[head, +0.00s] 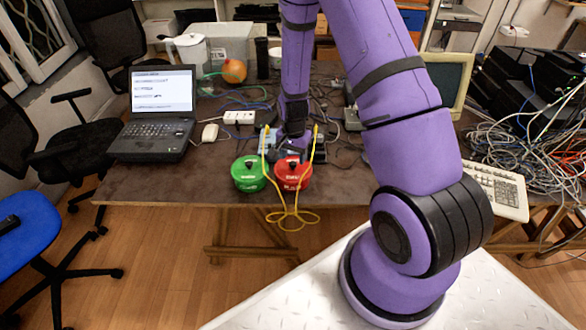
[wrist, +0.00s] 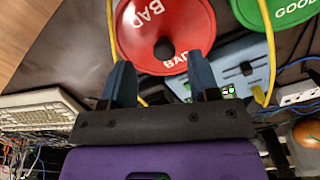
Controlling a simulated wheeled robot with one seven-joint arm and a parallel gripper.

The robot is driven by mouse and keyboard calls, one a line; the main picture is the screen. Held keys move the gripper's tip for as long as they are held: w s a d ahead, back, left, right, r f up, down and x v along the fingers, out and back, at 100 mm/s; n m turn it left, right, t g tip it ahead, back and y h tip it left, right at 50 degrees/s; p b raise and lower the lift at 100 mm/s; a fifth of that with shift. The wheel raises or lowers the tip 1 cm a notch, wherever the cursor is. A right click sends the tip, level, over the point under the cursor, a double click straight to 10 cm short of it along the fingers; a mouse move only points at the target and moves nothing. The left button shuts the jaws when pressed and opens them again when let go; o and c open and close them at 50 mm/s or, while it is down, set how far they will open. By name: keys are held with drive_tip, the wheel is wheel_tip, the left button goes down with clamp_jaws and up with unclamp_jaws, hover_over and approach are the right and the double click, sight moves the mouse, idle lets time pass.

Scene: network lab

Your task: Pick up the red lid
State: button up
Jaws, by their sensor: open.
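The red lid (head: 294,170) with a black knob sits on a pot at the table's front edge, right of the green lid (head: 249,168). In the wrist view the red lid (wrist: 140,35) reads "BAD" and the green lid (wrist: 285,8) reads "GOOD". My gripper (wrist: 160,62) is open and empty. In that picture the black knob (wrist: 164,48) lies between its two blue fingertips; I cannot tell the height gap. In the head view my wrist is just behind the red lid, and the fingers are hard to make out.
A yellow cable (head: 290,219) loops past both pots and hangs over the table edge. A blue device (wrist: 235,65) lies close behind the red lid. A laptop (head: 155,120) stands left, a keyboard (head: 495,190) right. Loose cables cover the table behind.

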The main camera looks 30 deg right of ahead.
sight(293, 162)
drive_tip(key=shift+w+d+f, duration=0.1)
drive_tip(key=shift+w+f, duration=0.1)
drive_tip(key=shift+f, duration=0.95)
drive_tip(key=shift+w+f, duration=0.15)
drive_tip(key=shift+f, duration=0.95)
drive_tip(key=shift+c, duration=0.2)
drive_tip(key=c, duration=0.9)
